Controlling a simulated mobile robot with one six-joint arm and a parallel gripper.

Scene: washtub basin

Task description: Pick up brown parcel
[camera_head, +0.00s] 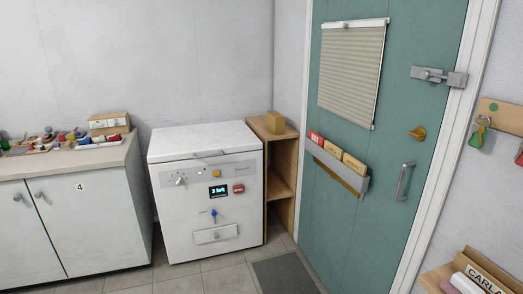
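A small brown box, which looks like the brown parcel (275,122), sits on top of the narrow wooden shelf unit (279,189) in the corner. It stands between the white appliance and the green door, near the back of the shelf top. My gripper does not show in the head view.
A white chest appliance (207,192) with a display and knobs stands left of the shelf. A counter (70,157) cluttered with small items is at the left. The green door (390,100) carries a file holder (337,167). A grey mat (284,274) lies on the floor.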

